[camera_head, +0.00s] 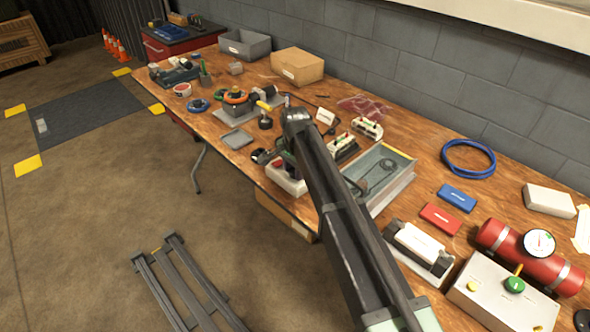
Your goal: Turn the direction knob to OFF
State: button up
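My arm runs from the bottom middle up across the workbench to a dark joint. A pale control box (487,302) stands at the bottom right of the bench, with a round green knob (514,285) and a small yellow part on top. I cannot tell whether this is the direction knob, and no OFF mark can be read. A white-based device (286,180) is partly hidden beside my arm, and any knob on it cannot be seen.
A red cylinder with a gauge (539,242) lies behind the control box. A grey tray (400,185), red case (440,218), blue case (457,197) and blue cable coil (468,158) crowd the bench's right half. A block wall stands behind. The floor at left is largely clear.

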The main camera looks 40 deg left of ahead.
jog(key=shift+n, duration=0.4)
jog(key=shift+c, duration=0.3)
jog(key=n, duration=0.3)
jog(key=shift+n, duration=2.5)
jog(key=o, duration=0.9)
